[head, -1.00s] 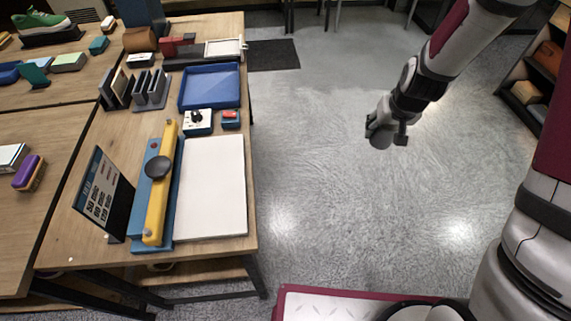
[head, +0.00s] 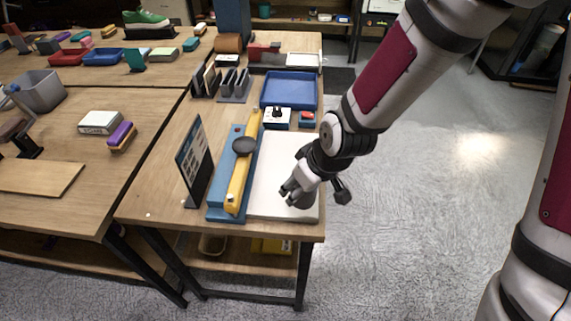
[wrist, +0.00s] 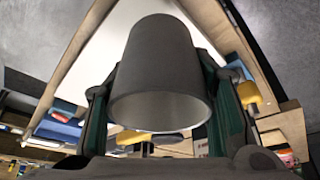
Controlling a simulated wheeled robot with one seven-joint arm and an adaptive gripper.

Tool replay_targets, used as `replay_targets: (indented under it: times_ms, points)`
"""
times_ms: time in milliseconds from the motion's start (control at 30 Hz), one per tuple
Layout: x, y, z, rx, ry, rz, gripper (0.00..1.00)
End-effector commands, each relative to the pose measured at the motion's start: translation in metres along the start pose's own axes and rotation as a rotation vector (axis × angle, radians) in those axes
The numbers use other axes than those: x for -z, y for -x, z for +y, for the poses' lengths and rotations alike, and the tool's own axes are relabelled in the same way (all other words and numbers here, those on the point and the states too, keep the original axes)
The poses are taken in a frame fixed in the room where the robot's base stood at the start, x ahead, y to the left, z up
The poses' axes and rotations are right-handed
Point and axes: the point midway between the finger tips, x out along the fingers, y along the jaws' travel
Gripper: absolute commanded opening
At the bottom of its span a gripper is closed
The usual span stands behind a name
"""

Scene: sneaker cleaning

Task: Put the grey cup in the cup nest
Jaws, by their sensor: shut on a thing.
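The grey cup (wrist: 160,65) is between the two fingers of my gripper (wrist: 165,110) in the wrist view, with its round opening toward the camera. The fingers press on its sides. In the head view my gripper (head: 297,190) is over the near part of the white board on the table. The cup there is small and mostly merged with the gripper. I cannot tell for sure which thing is the cup nest.
On the table are a white board (head: 277,155), a blue base (head: 220,190) with a yellow bar (head: 238,185) and black disc (head: 245,146), an upright dark sign (head: 195,160) and a blue tray (head: 289,90). Open floor (head: 430,190) lies to the right.

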Motion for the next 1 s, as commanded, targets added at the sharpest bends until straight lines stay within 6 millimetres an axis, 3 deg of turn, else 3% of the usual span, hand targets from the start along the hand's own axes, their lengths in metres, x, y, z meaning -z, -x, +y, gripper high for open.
replay_targets:
  times_ms: [533, 833, 1000]
  points:
    - [0.1, -0.054, 0.051, -0.001, -0.002, 0.001, 0.3]
    - [0.121, -0.065, 0.063, -0.001, -0.003, 0.0, 0.3]
    - [0.11, -0.088, 0.062, 0.001, -0.003, -0.003, 0.3]
